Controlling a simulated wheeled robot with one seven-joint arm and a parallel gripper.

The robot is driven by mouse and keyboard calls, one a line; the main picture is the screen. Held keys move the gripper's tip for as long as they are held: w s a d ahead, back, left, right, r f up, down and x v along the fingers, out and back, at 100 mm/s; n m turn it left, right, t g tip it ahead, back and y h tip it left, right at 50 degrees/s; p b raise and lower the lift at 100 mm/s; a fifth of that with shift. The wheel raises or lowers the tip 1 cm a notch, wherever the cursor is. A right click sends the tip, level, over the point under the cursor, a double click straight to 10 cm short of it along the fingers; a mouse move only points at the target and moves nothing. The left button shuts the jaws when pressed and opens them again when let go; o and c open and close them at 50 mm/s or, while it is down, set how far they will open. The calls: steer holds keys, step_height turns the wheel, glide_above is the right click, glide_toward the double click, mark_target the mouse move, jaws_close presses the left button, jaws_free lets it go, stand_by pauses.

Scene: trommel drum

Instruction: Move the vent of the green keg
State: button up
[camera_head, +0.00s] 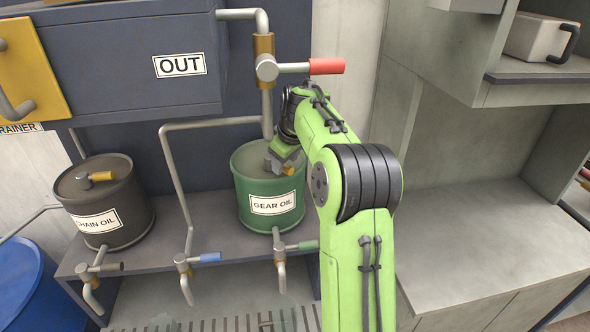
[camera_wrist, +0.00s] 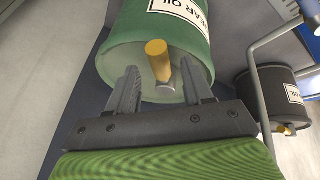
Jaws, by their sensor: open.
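The green keg (camera_head: 257,207), labelled GEAR OIL, stands on a grey bench; it also shows in the wrist view (camera_wrist: 195,50). Its vent on the lid has an orange handle (camera_wrist: 157,60) and a grey metal stem (camera_wrist: 168,85). In the head view, the vent's orange handle (camera_head: 288,169) peeks out below my arm. My gripper (camera_wrist: 161,70) is open over the lid, with one finger on each side of the vent. Gaps show between the fingers and the vent, and nothing is held. My arm hides part of the lid in the head view.
A black keg (camera_head: 127,212) labelled CHAIN OIL stands left on the bench. Pipes and a red-handled valve (camera_head: 326,67) rise behind the green keg. Taps with blue (camera_head: 210,257) and green (camera_head: 308,245) handles line the front. A blue barrel (camera_head: 25,285) is at lower left.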

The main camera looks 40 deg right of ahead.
steer(key=s+a+r+b, duration=0.1)
steer(key=s+b, duration=0.1)
steer(key=s, duration=0.4)
steer(key=s+a+r+b, duration=0.1)
steer(key=s+a+r, duration=0.1)
steer(key=s, duration=0.5)
steer(key=shift+s+b, duration=0.15)
steer(key=shift+b, duration=0.2)
steer(key=shift+d, duration=0.1)
